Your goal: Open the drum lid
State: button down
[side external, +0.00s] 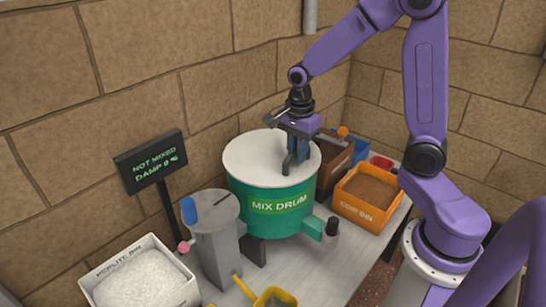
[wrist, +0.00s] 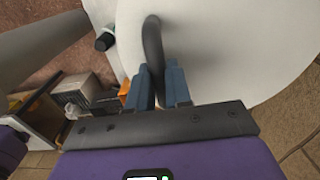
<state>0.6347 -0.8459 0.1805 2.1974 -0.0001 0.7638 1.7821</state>
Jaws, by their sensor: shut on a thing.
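The green mix drum (side external: 250,206) stands on the bench, with its white lid (side external: 252,160) lying flat on top. The lid fills much of the wrist view (wrist: 215,50). My gripper (side external: 293,166) is over the right part of the lid, fingers pointing down. In the wrist view my gripper (wrist: 160,82) is shut on the dark curved lid handle (wrist: 153,45), which passes between the two blue fingers. In the side view the fingers hide most of the handle.
An orange coir bin (side external: 367,192) stands right of the drum, and a white perlite bin (side external: 140,280) at the front left. A grey post with a blue knob (side external: 215,235) stands beside the drum. A sign (side external: 152,161) reads "NOT MIXED". A yellow scoop (side external: 275,298) lies in front.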

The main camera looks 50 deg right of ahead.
notch_tip(320, 180, up, 6)
jog(key=w, duration=0.2)
jog(key=shift+w+r, duration=0.25)
dwell(0.4)
jog(key=w+r, duration=0.4)
jog(key=r, duration=0.1)
jog(key=shift+r, duration=0.2)
dwell(0.6)
jog(key=w+r, duration=0.4)
jog(key=w, duration=0.1)
jog(key=shift+w, duration=0.25)
dwell(0.6)
